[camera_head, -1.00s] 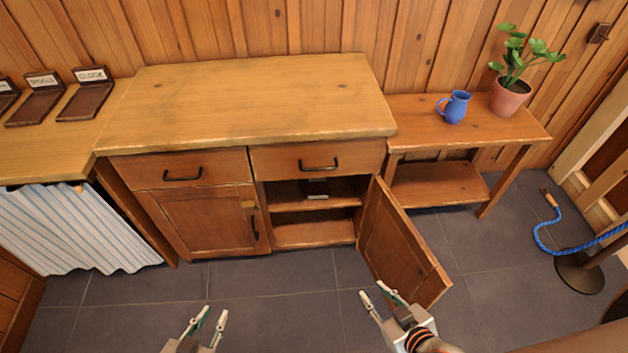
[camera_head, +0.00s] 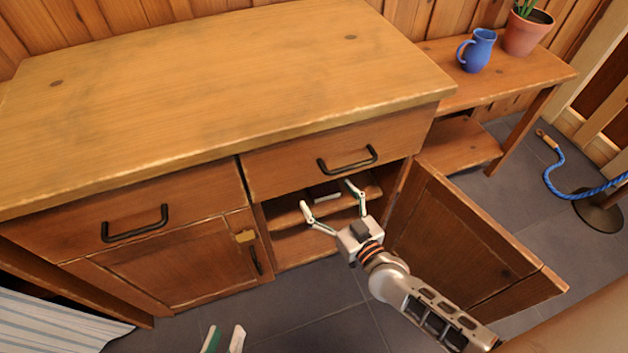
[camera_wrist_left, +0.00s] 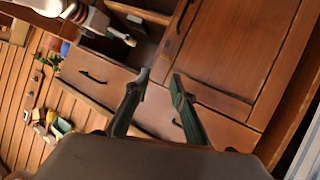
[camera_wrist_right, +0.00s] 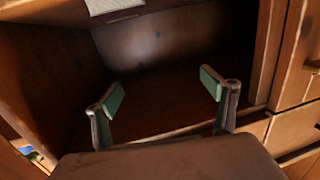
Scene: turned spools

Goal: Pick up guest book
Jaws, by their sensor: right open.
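A small pale item with fine lines, which looks like the guest book (camera_wrist_right: 112,6), lies on the shelf inside the open cabinet. It is cut off at the top of the right wrist view. My left gripper (camera_head: 225,338) is low at the bottom edge of the head view, open and empty, in front of the closed left door.
The right cabinet door (camera_head: 465,245) hangs open beside my right arm. Drawers with black handles (camera_head: 347,160) sit above the opening, under the wooden top (camera_head: 220,90). A blue jug (camera_head: 477,50) and potted plant (camera_head: 526,30) stand on the side table. A blue rope (camera_head: 560,180) is at right.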

